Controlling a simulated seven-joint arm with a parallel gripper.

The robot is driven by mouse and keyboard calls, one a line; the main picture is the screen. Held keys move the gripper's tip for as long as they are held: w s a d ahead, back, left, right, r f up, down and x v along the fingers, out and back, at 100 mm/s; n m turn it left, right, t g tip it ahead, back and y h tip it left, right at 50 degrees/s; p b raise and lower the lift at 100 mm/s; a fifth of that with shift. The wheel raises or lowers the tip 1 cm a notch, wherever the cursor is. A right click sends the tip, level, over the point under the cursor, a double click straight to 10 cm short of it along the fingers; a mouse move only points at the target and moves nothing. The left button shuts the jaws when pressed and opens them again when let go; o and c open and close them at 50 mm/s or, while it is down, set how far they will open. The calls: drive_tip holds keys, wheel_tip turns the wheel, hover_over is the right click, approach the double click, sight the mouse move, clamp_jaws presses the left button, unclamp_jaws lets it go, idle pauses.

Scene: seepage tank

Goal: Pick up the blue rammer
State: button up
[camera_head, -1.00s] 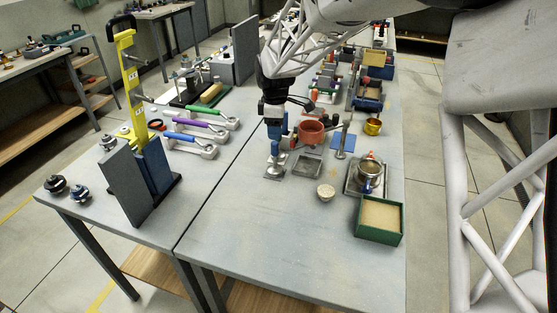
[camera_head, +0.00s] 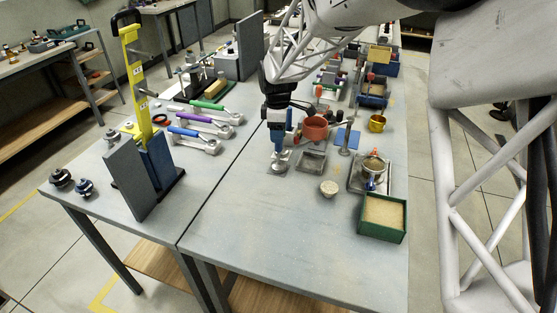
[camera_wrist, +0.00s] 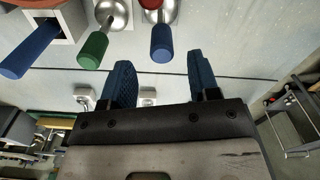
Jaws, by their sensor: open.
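In the wrist view, a blue rammer handle (camera_wrist: 162,42) with a shiny rounded metal foot lines up with the gap between my fingers. My open, empty gripper (camera_wrist: 160,68) has one blue finger on each side of that gap. A green handle (camera_wrist: 92,50) with a metal foot and another blue handle (camera_wrist: 32,50) by a grey square frame stand to its left. In the head view, my gripper (camera_head: 278,138) points down above a metal rammer foot (camera_head: 278,166) on a small plate. Gripper and handle blues overlap there, so I cannot separate them or see contact.
A terracotta pot (camera_head: 314,129) stands close right of my gripper. A small pale cup (camera_head: 329,188), a metal tray (camera_head: 311,160) and a green sand box (camera_head: 383,236) lie nearer. The table front is clear.

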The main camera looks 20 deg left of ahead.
sight(279, 154)
drive_tip(key=shift+s+d+f, duration=0.1)
drive_tip(key=shift+f, duration=1.2)
drive_tip(key=shift+d+f, duration=0.1)
drive_tip(key=shift+f, duration=1.2)
clamp_jaws()
